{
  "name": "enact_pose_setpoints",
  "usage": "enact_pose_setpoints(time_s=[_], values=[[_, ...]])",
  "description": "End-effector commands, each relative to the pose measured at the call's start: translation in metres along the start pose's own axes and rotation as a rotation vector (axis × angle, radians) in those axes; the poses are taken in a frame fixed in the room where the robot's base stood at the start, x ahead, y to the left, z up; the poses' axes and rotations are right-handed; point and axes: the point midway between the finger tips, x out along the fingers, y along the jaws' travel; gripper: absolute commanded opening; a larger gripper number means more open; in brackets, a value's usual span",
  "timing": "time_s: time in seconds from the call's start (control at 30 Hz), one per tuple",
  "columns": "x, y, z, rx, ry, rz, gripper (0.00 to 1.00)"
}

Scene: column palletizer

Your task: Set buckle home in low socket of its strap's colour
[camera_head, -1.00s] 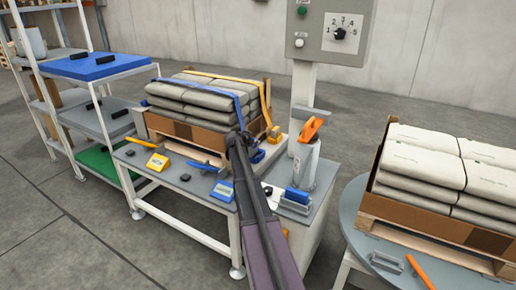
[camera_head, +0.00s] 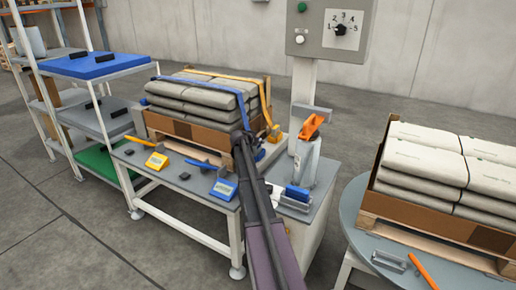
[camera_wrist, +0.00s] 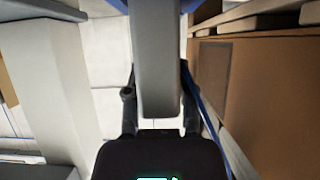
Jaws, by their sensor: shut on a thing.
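My gripper (camera_wrist: 158,112) is shut on a grey buckle-like piece (camera_wrist: 158,60), which fills the space between its fingers in the wrist view. Blue shows at its far end. A thin blue strap (camera_wrist: 205,108) runs down to the right of the fingers. In the head view my gripper (camera_head: 243,138) is at the front right corner of the bag stack, where the blue strap (camera_head: 205,84) comes down over the bags. A small blue block (camera_head: 260,155) and a yellow block (camera_head: 275,133) sit low beside the pallet. My arm hides the held piece there, and their sockets cannot be made out.
The carton tray (camera_head: 185,132) of grey bags stands close to my gripper, and brown cardboard (camera_wrist: 265,90) fills the wrist view's right. A yellow strap (camera_head: 225,76) crosses the bags. A post (camera_head: 303,90) with an orange-handled tool (camera_head: 311,127) stands to the right.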

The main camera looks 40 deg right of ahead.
Motion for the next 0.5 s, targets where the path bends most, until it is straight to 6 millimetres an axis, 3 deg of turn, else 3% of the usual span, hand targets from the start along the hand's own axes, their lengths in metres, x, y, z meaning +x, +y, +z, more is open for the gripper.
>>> enact_pose_setpoints(time_s=[0.2, 0.5], values=[[0.0083, -0.0002, 0.0153, 0.000, 0.000, 0.000, 0.00], [0.0085, 0.0000, 0.0154, 0.000, 0.000, 0.000, 0.00]])
